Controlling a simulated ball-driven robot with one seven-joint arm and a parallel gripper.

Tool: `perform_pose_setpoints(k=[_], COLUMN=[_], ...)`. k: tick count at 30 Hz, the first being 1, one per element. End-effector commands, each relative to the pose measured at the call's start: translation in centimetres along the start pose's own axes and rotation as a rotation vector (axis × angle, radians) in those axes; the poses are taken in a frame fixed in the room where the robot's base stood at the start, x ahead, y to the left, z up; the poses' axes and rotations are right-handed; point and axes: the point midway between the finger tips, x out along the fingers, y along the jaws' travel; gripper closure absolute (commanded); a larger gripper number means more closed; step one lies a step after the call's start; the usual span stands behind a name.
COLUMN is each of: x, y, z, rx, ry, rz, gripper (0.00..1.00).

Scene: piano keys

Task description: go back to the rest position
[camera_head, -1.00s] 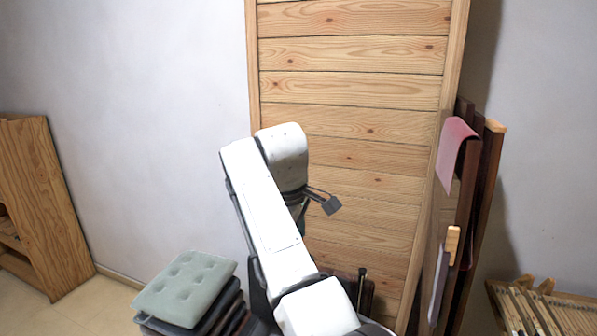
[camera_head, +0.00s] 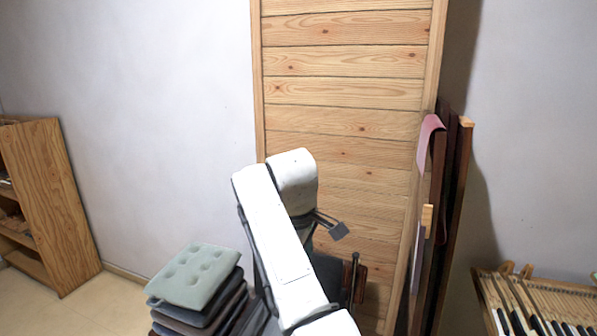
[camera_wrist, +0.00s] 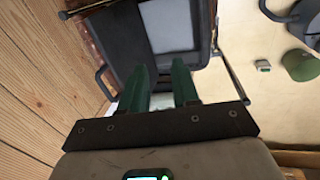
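My gripper (camera_wrist: 161,84) shows in the wrist view with two green fingers apart, and nothing is seen between them. In the head view my white arm rises at the centre in front of the wooden panel (camera_head: 345,95) and hides most of the gripper. Beyond the fingers in the wrist view is a dark, open case-like thing (camera_wrist: 125,42) with a pale panel inside. The piano keys (camera_head: 545,322) show at the lower right edge of the head view, well away from the arm.
A stack of cushions, the top one pale green (camera_head: 195,276), stands left of my arm. A wooden shelf (camera_head: 50,205) is at the far left. Dark boards with a pink cloth (camera_head: 428,140) lean at the panel's right. Free floor lies between shelf and cushions.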

Motion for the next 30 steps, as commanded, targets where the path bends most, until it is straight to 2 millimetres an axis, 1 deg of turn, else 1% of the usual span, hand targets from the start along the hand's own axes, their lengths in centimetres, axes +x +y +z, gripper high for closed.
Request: perform_pose_setpoints(k=[1, 5, 8, 11, 14, 17, 18, 20, 21, 23, 24, 26, 27, 29, 30], x=[0.9, 3.2, 5.3, 7.7, 10.9, 14.3, 15.6, 17.3, 18.4, 19.8, 20.6, 21.7, 22.3, 23.0, 23.4], y=[-0.2, -0.8, -1.5, -2.5, -4.0, -6.2, -7.1, -8.7, -9.8, -11.6, -12.8, -14.8, -16.1, -18.2, -19.6], z=[0.5, 1.8, 3.2, 5.0, 7.5, 10.9, 12.3, 14.6, 16.1, 18.3, 19.8, 22.1, 23.6, 25.9, 27.4], rx=[0.013, 0.053, 0.093, 0.141, 0.207, 0.293, 0.33, 0.386, 0.422, 0.479, 0.515, 0.572, 0.609, 0.666, 0.704], ry=[-0.002, -0.002, -0.003, -0.003, -0.006, -0.009, -0.009, -0.011, -0.012, -0.015, -0.018, -0.021, -0.024, -0.028, -0.032], rz=[-0.005, -0.013, -0.021, -0.03, -0.044, -0.059, -0.064, -0.072, -0.077, -0.084, -0.089, -0.096, -0.1, -0.107, -0.111], gripper=[0.7, 0.7, 0.7, 0.7, 0.7, 0.7, 0.7, 0.7, 0.7, 0.7, 0.7, 0.7, 0.7, 0.7, 0.7])
